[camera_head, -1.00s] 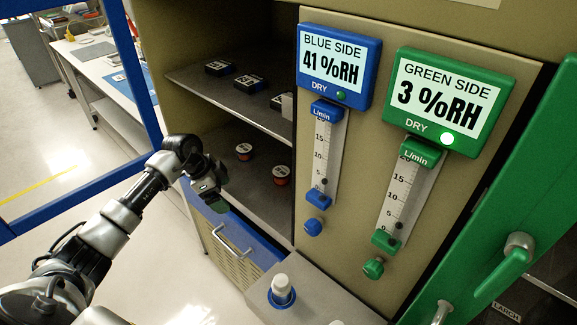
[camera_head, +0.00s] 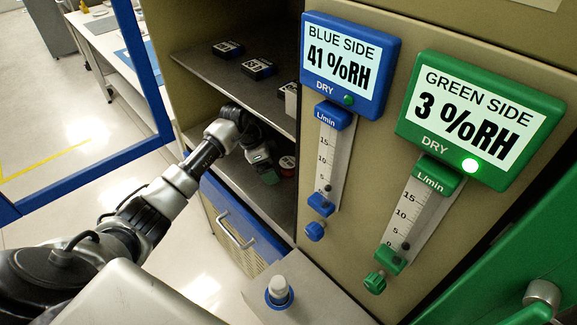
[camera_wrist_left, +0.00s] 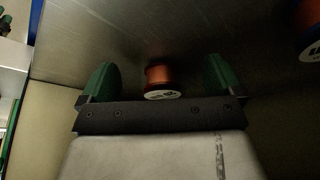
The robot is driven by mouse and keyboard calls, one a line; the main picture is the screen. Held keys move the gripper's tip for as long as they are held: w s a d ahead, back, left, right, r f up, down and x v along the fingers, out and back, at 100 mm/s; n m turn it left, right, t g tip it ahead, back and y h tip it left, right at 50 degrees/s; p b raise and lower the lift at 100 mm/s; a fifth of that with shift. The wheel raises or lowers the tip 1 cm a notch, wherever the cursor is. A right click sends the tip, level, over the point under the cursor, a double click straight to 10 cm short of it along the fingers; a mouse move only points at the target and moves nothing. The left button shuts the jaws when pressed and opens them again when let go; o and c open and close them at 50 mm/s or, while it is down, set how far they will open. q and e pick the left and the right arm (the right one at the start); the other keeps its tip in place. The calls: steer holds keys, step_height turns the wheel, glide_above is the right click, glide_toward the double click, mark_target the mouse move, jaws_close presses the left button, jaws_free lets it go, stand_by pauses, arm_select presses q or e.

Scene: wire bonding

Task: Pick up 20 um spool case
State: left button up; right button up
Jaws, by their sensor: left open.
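Small black cases with white number labels sit on the upper shelf in the head view: one at the left (camera_head: 227,48), one in the middle (camera_head: 257,68) and one partly hidden at the right (camera_head: 288,89). Their numbers are too small to read surely, so I cannot tell which is 20 um. My left gripper (camera_head: 266,170) is below them, in the lower compartment. In the left wrist view its green fingers (camera_wrist_left: 160,70) are apart, with a copper-coloured spool (camera_wrist_left: 160,82) showing between them; contact is not visible. My right gripper is not in view.
A second spool (camera_wrist_left: 309,38) is at the right of the wrist view. The upper shelf (camera_head: 205,65) overhangs the lower one. The humidity panel (camera_head: 345,65) borders the opening on the right. A white-capped bottle (camera_head: 279,288) stands on a ledge in front.

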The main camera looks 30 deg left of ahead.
mark_target(287, 162)
arm_select(q)
steer(key=d, duration=0.1)
steer(key=w+d, duration=0.2)
steer(key=d, duration=0.1)
steer(key=shift+w+f, duration=0.25)
steer(key=shift+f, duration=0.2)
steer(key=shift+c, duration=0.2)
steer(key=c, duration=1)
